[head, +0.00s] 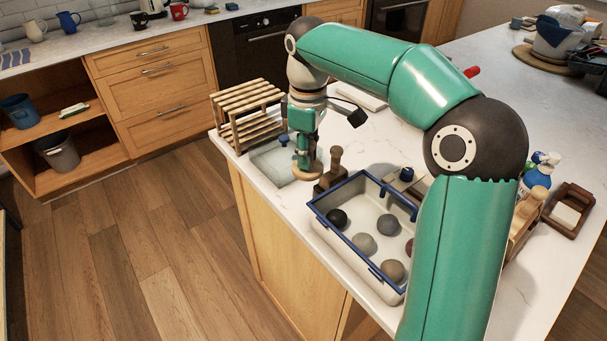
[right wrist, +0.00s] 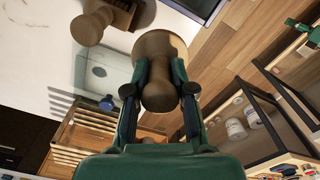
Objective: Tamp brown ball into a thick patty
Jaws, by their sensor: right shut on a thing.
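My right gripper (head: 306,150) is shut on a wooden tamper (head: 309,173), held over the counter by the right edge of a pale translucent board (head: 270,168). In the right wrist view the fingers (right wrist: 160,85) clasp the tamper's narrow neck, with its wide round end (right wrist: 160,45) beyond them. A brownish ball (head: 393,271) lies in the near end of a blue-rimmed tray (head: 340,243). A reddish ball (head: 409,247) there is partly hidden by my arm. I see no ball clearly on the board. My left gripper is not in view.
A slatted wooden rack (head: 247,108) stands behind the board. A blue-knobbed tool (head: 284,140) is at the board. A wooden-handled tool (head: 333,168) stands between board and tray. Black (head: 337,219) and grey (head: 364,243) balls lie in the tray.

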